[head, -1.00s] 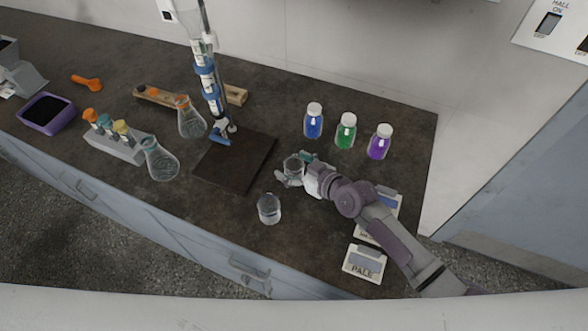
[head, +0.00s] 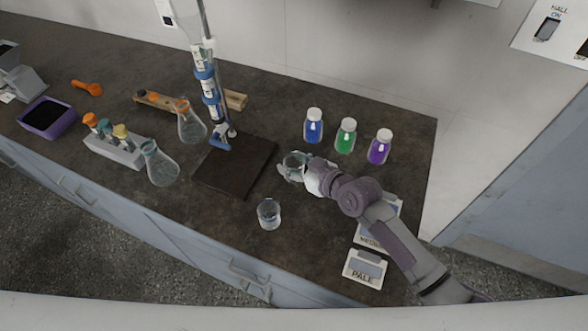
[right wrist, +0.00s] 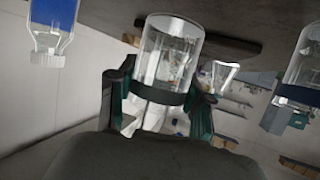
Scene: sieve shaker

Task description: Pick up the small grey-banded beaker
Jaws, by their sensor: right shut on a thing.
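The small grey-banded beaker (head: 294,161) is clear glass. It stands between the stand's dark base and the coloured bottles in the head view. My right gripper (head: 289,171) is shut on it, partly hiding it there. In the right wrist view the beaker (right wrist: 172,45) fills the middle, its dark grey band between the two fingers (right wrist: 158,98). I cannot tell whether it touches the counter. A second clear beaker (head: 268,214) stands apart, nearer the counter's front edge; part of a banded beaker (right wrist: 305,65) shows at the right wrist view's right edge. My left gripper is not in view.
A burette stand with a dark base (head: 220,180) is left of the gripper. Blue (head: 313,127), green (head: 346,136) and purple (head: 379,147) bottles stand behind. Two flasks (head: 191,124) (head: 160,166) are farther left. A PALE label card (head: 364,270) lies at the front right.

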